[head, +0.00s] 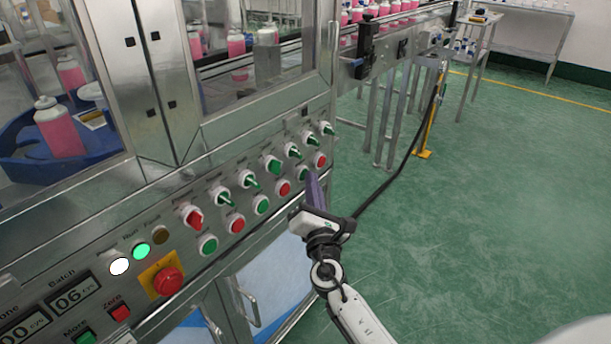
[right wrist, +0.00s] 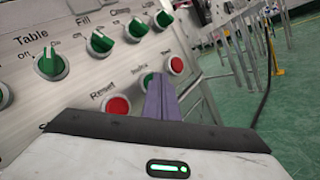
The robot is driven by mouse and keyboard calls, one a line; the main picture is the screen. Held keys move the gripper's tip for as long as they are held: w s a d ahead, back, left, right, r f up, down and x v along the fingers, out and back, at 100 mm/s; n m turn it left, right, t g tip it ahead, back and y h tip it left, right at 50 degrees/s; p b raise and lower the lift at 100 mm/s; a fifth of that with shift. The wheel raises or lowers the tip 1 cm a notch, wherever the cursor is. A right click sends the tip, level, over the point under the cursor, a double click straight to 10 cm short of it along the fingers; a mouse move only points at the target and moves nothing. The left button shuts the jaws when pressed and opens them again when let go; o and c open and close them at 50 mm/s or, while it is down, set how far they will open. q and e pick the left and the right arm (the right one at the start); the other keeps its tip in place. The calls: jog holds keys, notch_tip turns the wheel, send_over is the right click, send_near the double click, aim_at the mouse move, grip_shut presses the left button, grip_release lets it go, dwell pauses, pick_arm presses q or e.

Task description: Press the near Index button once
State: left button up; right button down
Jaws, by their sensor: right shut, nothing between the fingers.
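The Index button (right wrist: 146,81) is a round green button in a white ring under the label Index, in the right wrist view. It sits between the red Reset button (right wrist: 117,106) and another red button (right wrist: 176,65). My right gripper (right wrist: 160,92) is shut and empty, its purple fingers pointing at the panel and covering part of the Index button's right side. In the head view the right gripper (head: 313,186) is just in front of the green button (head: 302,173), which is partly hidden. I cannot tell whether the fingertips touch it. My left gripper is not in view.
Green selector knobs (head: 273,166) stick out just above the button row. A red emergency stop (head: 168,281) on a yellow plate sits lower left. Cabinet door handles (head: 247,305) project below. The green floor (head: 480,210) to the right is clear.

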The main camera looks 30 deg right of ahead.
jog(key=shift+s+d, duration=0.35)
jog(key=shift+s, duration=0.5)
jog(key=s, duration=0.1)
jog(key=s+d, duration=0.1)
jog(key=s, duration=0.1)
jog(key=s+d, duration=0.1)
jog(key=shift+s+p, duration=0.2)
jog(key=shift+p, duration=0.15)
jog(key=shift+a, duration=0.1)
dwell(0.7)
